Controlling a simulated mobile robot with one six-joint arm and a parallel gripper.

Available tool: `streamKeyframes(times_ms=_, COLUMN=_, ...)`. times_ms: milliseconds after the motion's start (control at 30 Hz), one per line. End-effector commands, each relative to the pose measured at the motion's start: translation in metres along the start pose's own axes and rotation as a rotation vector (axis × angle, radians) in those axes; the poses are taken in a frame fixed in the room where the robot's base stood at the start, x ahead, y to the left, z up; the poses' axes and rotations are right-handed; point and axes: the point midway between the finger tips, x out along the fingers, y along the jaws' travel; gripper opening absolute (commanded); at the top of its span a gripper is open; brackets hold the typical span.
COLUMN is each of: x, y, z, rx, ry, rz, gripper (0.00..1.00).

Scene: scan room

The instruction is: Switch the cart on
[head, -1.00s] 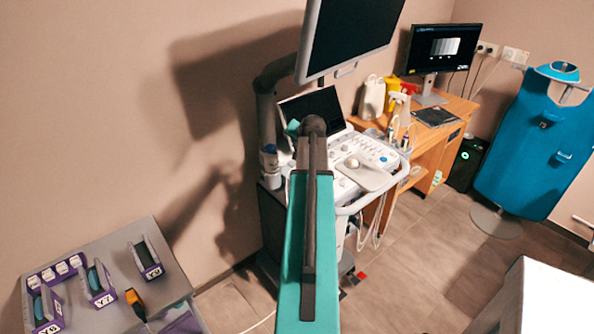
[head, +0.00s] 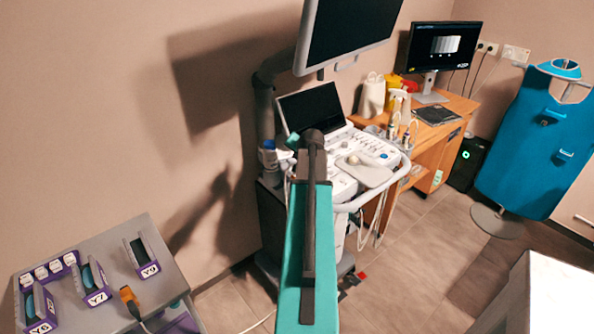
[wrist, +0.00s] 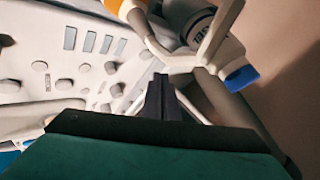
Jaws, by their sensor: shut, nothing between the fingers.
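The ultrasound cart stands against the wall in the middle of the head view, with its control panel (head: 375,150) of knobs and keys, a small dark touch screen (head: 310,110) and a large dark monitor (head: 350,28) above. The control panel (wrist: 75,60) also fills the left of the wrist view. My gripper (wrist: 160,82) is shut and empty, its fingertips over or close to the panel's edge; contact cannot be told. In the head view my own arm hides the gripper and part of the cart's front. I cannot make out which control is the power switch.
Bottles with an orange and a blue cap (wrist: 238,78) sit in a holder close beside my gripper in the wrist view. A desk (head: 455,110) with a lit monitor (head: 441,48) stands to the right. A grey table (head: 130,300) with purple holders is at lower left.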

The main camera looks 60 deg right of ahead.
Motion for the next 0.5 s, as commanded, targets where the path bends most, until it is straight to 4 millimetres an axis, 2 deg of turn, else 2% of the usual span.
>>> streamKeyframes(times_ms=200, x=0.0118, y=0.0089, z=0.0082, rx=0.001, ry=0.000, rz=0.000, gripper=0.00)
streamKeyframes(times_ms=500, x=0.0134, y=0.0105, z=0.0091, rx=0.001, ry=0.001, rz=0.000, gripper=0.00)
